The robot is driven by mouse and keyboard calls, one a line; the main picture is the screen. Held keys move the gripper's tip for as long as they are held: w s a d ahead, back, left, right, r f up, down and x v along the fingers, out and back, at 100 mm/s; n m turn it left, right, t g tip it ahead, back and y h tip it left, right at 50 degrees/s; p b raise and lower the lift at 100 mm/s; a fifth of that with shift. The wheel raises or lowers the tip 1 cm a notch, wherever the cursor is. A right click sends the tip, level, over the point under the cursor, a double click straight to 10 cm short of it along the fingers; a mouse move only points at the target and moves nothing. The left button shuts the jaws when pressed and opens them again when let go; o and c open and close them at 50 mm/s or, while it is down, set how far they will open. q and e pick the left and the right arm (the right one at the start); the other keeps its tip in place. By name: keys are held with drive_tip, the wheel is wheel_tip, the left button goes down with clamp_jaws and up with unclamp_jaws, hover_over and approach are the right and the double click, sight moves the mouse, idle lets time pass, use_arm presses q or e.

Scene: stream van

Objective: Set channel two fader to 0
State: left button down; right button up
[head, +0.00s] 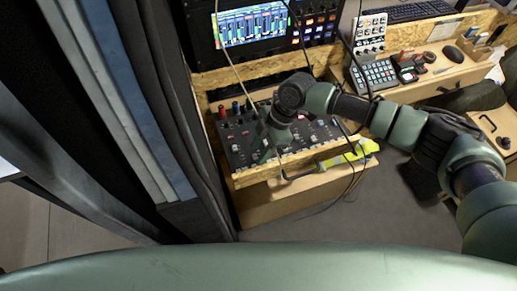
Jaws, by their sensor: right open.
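A dark mixer panel (236,154) with knobs and small controls is set in a wooden frame on the desk, in the middle of the head view. Channel two's fader is too small to tell from the other controls, and its setting cannot be read. My right gripper (266,150) is open over the middle of the panel, pointing down. My gripper and wrist hide part of the panel. I cannot tell whether the fingers touch any control. My left gripper is not in view.
A lit screen (251,25) stands behind the panel. Cables hang around my right arm. A yellow-green tool (349,155) lies at the desk's front edge. A keypad (373,75) and a mouse (453,54) are on the right desk. A dark curtain (187,110) closes the left side.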

drive_tip(key=shift+a+f, duration=0.2)
drive_tip(key=shift+f, duration=0.3)
clamp_jaws()
idle(1.1)
